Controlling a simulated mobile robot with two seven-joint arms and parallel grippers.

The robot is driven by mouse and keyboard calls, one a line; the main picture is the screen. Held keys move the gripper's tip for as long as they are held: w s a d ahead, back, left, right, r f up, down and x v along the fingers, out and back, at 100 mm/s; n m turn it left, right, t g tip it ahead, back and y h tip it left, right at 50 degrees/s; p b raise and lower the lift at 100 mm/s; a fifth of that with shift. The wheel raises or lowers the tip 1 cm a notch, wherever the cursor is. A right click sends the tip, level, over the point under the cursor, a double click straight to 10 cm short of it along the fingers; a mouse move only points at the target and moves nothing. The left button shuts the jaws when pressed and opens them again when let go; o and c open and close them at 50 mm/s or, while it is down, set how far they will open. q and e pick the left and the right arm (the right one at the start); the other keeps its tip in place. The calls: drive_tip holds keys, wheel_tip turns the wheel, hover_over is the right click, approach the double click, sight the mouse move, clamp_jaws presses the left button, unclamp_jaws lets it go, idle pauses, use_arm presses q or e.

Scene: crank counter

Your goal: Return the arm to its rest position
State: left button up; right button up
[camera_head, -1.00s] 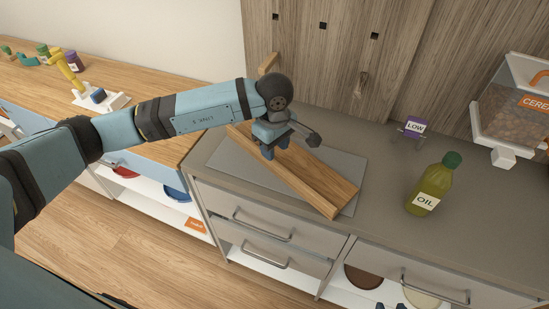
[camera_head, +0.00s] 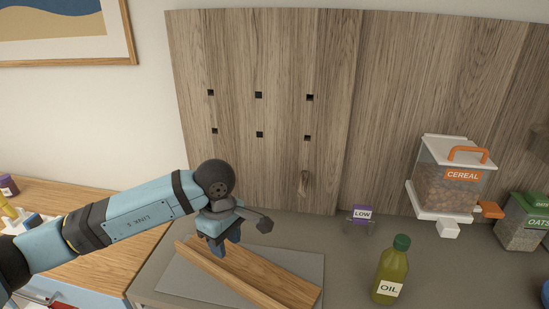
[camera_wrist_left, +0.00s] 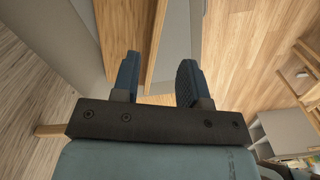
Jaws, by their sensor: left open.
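My left arm (camera_head: 140,215) comes in from the left in the head view. My left gripper (camera_head: 224,245) hangs over a wooden trough-like board (camera_head: 262,280) on a grey mat (camera_head: 300,268). In the left wrist view the left gripper (camera_wrist_left: 158,75) has its two blue fingers apart, with nothing between them that it holds. Whether the fingers touch the board cannot be told. My right gripper is not in view.
An oil bottle (camera_head: 391,270) stands on the counter to the right. Behind it are a purple LOW sign (camera_head: 362,213), a cereal dispenser (camera_head: 447,185) and an oats box (camera_head: 524,222). A wooden panel (camera_head: 270,60) with square holes rises behind the counter.

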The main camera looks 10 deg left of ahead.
use_arm(q)
drive_tip(key=s+d+n+g+h+p, duration=0.35)
drive_tip(key=s+d+h, duration=0.55)
drive_tip(key=d, duration=0.4)
drive_tip(key=s+d+r+n+t+h+p, duration=0.2)
drive_tip(key=d+r+n+t+h, duration=0.3)
drive_tip(key=n+h, duration=0.75)
drive_tip(key=w+a+f+n+t+y+p, duration=0.1)
drive_tip(key=a+f+n+t+y, duration=0.2)
drive_tip(key=a+n+t+y, duration=0.7)
drive_tip(key=w+a+f+n+t+y+p, duration=0.15)
drive_tip(key=f+n+t, duration=0.3)
drive_tip(key=n, duration=1.25)
drive_tip(key=s+a+f+n+g+y+p, duration=0.2)
drive_tip(key=s+a+f+n+g+y, duration=0.3)
drive_tip(key=s+f+n, duration=0.7)
drive_tip(key=s+a+f+y, duration=0.1)
drive_tip(key=a+f+y, duration=0.1)
drive_tip(key=a, duration=0.1)
drive_tip(key=shift+s+a+f+n, duration=0.15)
drive_tip(key=shift+s+f+n, duration=0.1)
drive_tip(key=shift+f+n, duration=0.15)
drive_tip(key=shift+r, duration=0.1)
